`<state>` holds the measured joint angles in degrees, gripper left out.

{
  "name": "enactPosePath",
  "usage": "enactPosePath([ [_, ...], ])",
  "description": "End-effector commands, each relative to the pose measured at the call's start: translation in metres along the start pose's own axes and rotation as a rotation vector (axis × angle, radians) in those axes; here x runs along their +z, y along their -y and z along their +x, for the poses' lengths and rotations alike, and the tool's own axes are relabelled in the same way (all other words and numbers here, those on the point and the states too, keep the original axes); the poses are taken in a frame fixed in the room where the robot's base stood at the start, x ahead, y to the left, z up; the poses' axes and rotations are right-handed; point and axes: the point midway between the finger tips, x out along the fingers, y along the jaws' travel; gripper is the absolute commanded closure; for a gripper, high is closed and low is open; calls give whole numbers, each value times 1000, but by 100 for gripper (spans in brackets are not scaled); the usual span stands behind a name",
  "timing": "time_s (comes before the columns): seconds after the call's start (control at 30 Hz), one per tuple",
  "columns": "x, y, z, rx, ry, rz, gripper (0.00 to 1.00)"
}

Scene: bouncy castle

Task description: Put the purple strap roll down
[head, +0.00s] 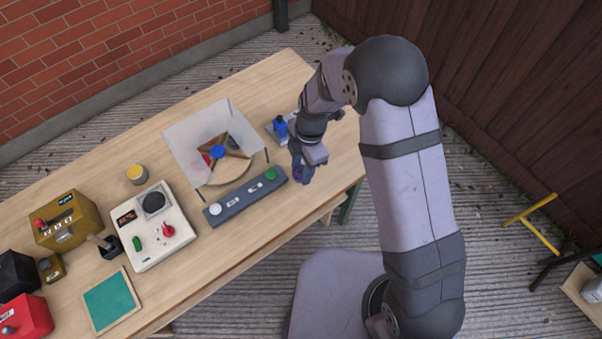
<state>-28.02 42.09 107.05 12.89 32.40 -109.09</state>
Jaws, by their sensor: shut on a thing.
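The purple strap roll (299,175) shows as a small dark purple shape at the end of my gripper (303,168). My gripper is shut on it, over the right part of the wooden table (230,262). The arm and gripper hide much of the roll. I cannot tell whether the roll touches the table top.
A grey bar with white and green buttons (246,197) lies just left of my gripper. A blue-handled device (280,128) stands behind it. A clear-walled box with a star-shaped part (192,128) and a white control box (153,227) stand further left. The table's front edge is close.

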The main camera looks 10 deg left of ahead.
Motion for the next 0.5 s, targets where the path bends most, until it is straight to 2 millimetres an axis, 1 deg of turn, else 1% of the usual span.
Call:
enactPosePath([
  [0.07, 0, 0, 4, -2, -1, 1, 85],
  [0.33, 4, 1, 34, -4, -1, 1, 85],
  [0.5, 5, 0, 41, 0, 0, 0, 85],
])
